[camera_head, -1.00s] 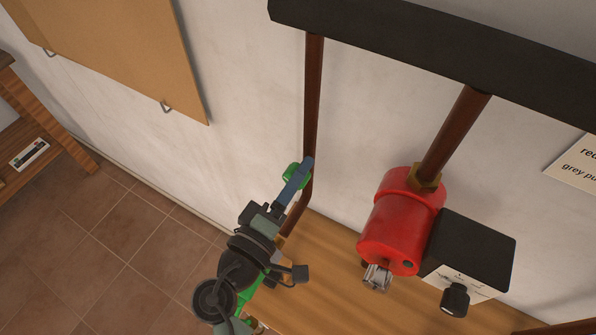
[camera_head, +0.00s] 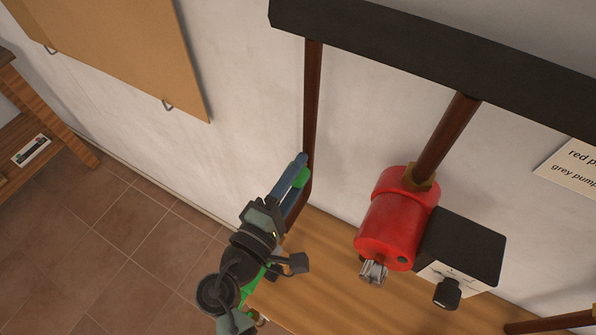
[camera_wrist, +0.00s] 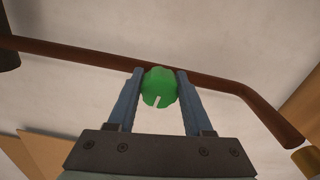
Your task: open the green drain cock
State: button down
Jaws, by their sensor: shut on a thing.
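The green drain cock (camera_head: 300,178) sits on the thin brown vertical pipe (camera_head: 312,100) by the wall. In the wrist view the green knob (camera_wrist: 159,84) has a pale mark on its lower front and sits between my two blue fingers. My gripper (camera_head: 297,172) is shut on the knob, with one finger on each side. In the wrist view my gripper (camera_wrist: 158,88) holds it near the fingertips, with the brown pipe (camera_wrist: 216,82) passing behind. In the head view the fingers partly hide the knob.
A red pump (camera_head: 396,220) with a black box (camera_head: 462,248) and black dial (camera_head: 447,293) stands to the right. A dark beam (camera_head: 430,45) crosses above. A wooden surface (camera_head: 330,270) lies below. A brown board (camera_head: 110,45) hangs at left; the tiled floor is open.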

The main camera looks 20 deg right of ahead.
jog(key=shift+c, duration=1.5)
grip_release()
jog(key=b+v, duration=0.4)
jog(key=v, duration=0.9)
